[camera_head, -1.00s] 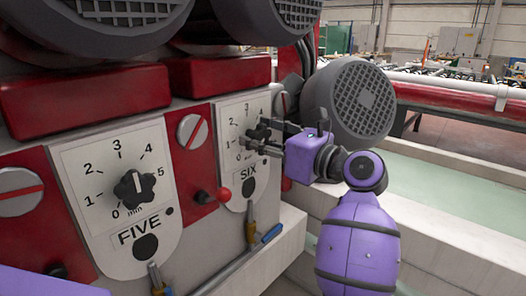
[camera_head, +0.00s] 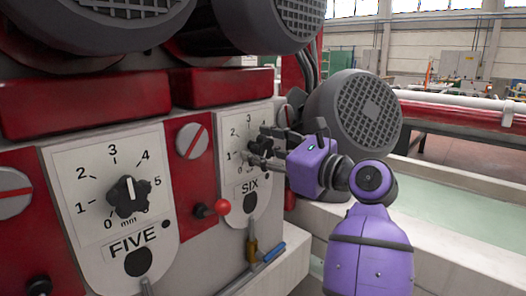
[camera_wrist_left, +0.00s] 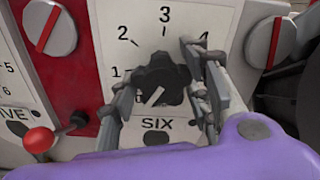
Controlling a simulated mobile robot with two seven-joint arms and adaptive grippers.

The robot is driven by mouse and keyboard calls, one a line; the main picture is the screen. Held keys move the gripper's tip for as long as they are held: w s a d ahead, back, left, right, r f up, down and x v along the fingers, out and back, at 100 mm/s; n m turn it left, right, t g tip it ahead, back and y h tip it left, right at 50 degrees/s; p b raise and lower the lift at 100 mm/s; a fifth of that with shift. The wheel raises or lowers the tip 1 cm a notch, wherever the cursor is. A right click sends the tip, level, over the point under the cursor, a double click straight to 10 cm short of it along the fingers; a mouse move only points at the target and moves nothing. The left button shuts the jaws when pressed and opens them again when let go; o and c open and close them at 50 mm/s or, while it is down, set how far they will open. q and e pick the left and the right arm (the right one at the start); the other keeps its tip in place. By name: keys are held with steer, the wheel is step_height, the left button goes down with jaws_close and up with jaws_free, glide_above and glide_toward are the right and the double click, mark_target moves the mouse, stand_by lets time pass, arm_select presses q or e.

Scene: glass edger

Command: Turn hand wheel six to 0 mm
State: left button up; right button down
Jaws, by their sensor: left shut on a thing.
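Hand wheel six is a black lobed knob (camera_wrist_left: 160,80) on a white dial plate (camera_wrist_left: 172,25) marked SIX. In the left wrist view, its white pointer line runs to the lower left, below the 1 mark. The 0 mark is hidden, seemingly behind a finger. My left gripper (camera_head: 262,147) is at the dial in the head view. In the left wrist view its two fingers (camera_wrist_left: 163,88) stand on either side of the knob, shut on it. My right gripper is not in view.
Dial FIVE with its black knob (camera_head: 128,195) is at the left. A red-balled lever (camera_head: 222,206) sticks out between the dials. A grey round motor (camera_head: 355,110) stands close behind my left gripper. A blue-ended pipe (camera_head: 271,251) lies below dial SIX.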

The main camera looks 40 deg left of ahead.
arm_select(q)
steer(key=o, duration=1.1)
steer(key=shift+s+f, duration=0.1)
steer(key=d, duration=0.8)
steer(key=s+d, duration=0.1)
steer(key=d, duration=0.3)
